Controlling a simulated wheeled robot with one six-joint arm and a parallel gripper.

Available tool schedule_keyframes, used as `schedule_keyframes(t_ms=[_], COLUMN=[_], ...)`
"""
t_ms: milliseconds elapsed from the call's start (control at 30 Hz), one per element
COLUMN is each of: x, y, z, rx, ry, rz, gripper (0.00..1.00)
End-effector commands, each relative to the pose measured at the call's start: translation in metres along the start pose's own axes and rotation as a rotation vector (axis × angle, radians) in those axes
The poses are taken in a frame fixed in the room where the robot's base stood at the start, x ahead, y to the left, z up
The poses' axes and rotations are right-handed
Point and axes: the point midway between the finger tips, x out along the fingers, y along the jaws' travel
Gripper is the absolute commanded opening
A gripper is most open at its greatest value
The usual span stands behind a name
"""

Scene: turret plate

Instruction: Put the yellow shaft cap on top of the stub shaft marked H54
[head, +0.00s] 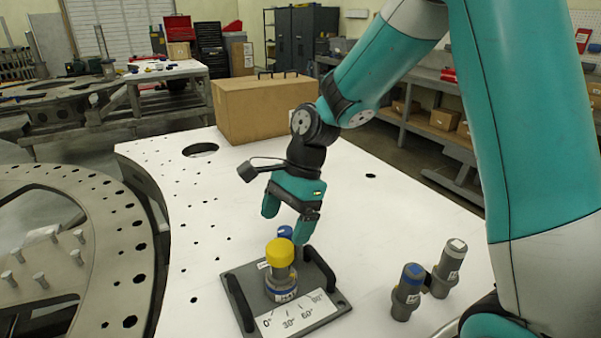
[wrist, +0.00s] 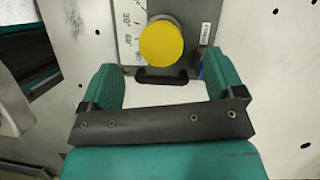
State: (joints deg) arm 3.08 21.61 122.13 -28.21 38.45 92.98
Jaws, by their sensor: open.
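The yellow shaft cap (head: 280,252) sits on top of an upright grey stub shaft (head: 281,275) on a dark base plate with an angle scale. A label on this shaft's lower collar is too small to read surely. In the wrist view the yellow cap (wrist: 162,44) shows from above, beyond the fingers. My gripper (head: 289,217) is open and empty, above and behind the cap, apart from it. In the wrist view, the gap between my two teal fingers (wrist: 164,78) holds nothing. I cannot tell which shaft is marked H54.
A blue-topped piece (head: 286,232) stands just behind the yellow cap. A blue-topped grey shaft (head: 408,291) and a pale-topped one (head: 448,268) stand to the right. Dark handles (head: 240,302) flank the base plate. A cardboard box (head: 262,108) is at the back. The white table between is mostly clear.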

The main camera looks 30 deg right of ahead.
Motion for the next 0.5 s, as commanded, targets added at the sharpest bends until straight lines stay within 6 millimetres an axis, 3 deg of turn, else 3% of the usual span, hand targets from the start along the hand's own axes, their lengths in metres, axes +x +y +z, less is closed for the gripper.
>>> schedule_keyframes(t_ms=[300, 500], x=[-0.082, -0.113], y=[-0.001, 0.000], z=[-0.001, 0.000], rx=[0.001, 0.001], ry=[0.001, 0.000], rz=[-0.005, -0.002], gripper=[0.88, 0.88])
